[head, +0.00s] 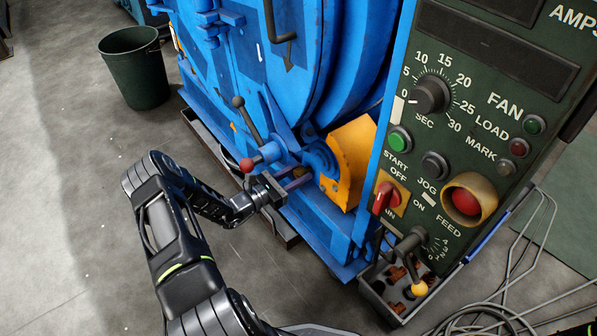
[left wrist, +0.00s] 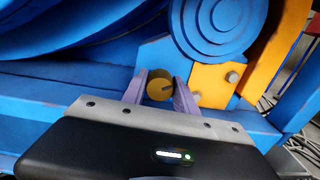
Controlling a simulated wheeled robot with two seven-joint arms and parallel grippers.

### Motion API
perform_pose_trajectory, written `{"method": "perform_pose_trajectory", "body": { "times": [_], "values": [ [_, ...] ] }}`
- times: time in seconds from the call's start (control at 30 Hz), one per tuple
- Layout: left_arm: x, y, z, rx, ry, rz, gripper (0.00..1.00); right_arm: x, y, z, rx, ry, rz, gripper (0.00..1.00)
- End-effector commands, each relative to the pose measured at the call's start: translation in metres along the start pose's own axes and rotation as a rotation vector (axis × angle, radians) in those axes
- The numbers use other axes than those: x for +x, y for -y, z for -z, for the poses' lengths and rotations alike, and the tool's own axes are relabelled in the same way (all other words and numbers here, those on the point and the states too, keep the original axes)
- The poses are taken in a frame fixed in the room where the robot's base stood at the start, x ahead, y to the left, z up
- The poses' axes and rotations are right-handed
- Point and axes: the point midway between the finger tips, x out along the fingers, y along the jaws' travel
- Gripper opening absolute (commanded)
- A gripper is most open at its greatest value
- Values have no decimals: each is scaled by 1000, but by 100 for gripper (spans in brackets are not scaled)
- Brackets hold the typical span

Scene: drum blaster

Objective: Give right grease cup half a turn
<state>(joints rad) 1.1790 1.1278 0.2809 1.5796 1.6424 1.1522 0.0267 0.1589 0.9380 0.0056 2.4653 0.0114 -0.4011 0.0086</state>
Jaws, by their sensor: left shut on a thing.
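A round brass-coloured grease cup (left wrist: 160,88) with a dark line across its face sits low on the blue machine, in the middle of the left wrist view. My left gripper (left wrist: 160,86) is shut on it, with one purple finger on each side. In the head view my left gripper (head: 302,178) reaches the machine's lower front, left of the yellow guard, and the cup itself is too small and covered to make out. Only this one cup shows clearly. My right gripper is not in view.
A yellow guard (head: 350,160) and blue round housing (left wrist: 214,22) stand close to the cup. A red-knobbed lever (head: 247,164) rises near my left gripper. A control panel (head: 465,120) stands at right, above a parts box (head: 375,287). A green bin (head: 135,70) stands far left.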

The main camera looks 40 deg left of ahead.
Motion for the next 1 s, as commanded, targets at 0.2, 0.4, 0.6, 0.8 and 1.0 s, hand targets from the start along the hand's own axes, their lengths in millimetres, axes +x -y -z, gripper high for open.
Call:
{"method": "perform_pose_trajectory", "body": {
  "times": [0.2, 0.4, 0.6, 0.8, 1.0],
  "values": [
    [0, 1, -1, 203, -2, 1, 0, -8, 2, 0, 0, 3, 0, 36],
    [-1, 1, 0, 392, -2, 0, 0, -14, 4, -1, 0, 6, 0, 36],
    [-1, 1, 0, 582, -3, 0, 0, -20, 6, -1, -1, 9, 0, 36],
    [-1, 1, 0, 773, -3, 1, 0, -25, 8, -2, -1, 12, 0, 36],
    [-1, 1, 0, 962, -3, 0, 0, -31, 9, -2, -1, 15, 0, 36]
  ]
}}
